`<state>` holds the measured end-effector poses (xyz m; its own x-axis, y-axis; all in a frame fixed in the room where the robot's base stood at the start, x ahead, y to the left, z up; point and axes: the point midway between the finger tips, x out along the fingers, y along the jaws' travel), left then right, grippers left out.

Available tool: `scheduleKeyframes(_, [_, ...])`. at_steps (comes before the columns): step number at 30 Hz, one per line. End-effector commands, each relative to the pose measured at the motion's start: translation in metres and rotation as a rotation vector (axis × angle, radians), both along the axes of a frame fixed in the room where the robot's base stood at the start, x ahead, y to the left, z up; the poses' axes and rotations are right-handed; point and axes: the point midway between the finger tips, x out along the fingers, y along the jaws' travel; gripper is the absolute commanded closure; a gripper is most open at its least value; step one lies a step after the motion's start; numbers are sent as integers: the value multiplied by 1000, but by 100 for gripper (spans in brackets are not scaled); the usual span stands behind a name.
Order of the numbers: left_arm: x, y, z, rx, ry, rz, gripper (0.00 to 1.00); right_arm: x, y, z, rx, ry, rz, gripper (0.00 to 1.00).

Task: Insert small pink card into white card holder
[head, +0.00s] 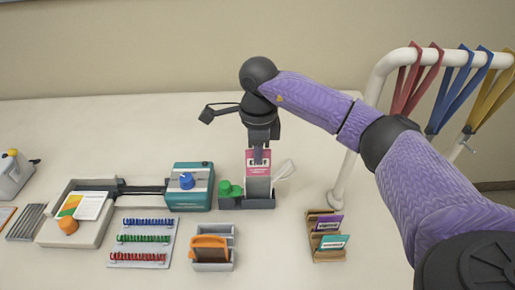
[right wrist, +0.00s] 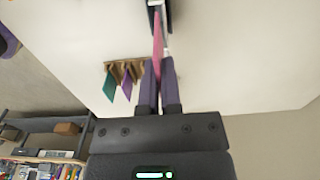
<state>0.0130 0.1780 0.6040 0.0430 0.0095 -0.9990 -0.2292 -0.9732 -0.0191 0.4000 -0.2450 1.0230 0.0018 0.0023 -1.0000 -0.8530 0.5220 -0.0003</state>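The small pink card (head: 258,170) is upright in my right gripper (head: 258,155), which comes down from above. The fingers are shut on the card's upper part, and the right wrist view shows the card (right wrist: 158,45) as a thin pink edge beyond the fingertips (right wrist: 159,65). My left gripper is out of view.
A teal machine (head: 190,187) stands left. A wooden rack (head: 323,252) with purple and teal cards is front right. A white rail (head: 372,95) carries lanyards.

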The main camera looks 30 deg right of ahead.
Motion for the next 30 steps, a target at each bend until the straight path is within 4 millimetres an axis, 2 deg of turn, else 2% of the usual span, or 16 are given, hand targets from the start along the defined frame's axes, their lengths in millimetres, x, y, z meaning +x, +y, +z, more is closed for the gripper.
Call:
scheduleKeyframes(9, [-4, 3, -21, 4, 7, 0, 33, 0, 0, -26, 0, 2, 1, 100])
scheduleKeyframes(30, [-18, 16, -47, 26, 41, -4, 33, 0, 0, -68, 0, 1, 0, 100])
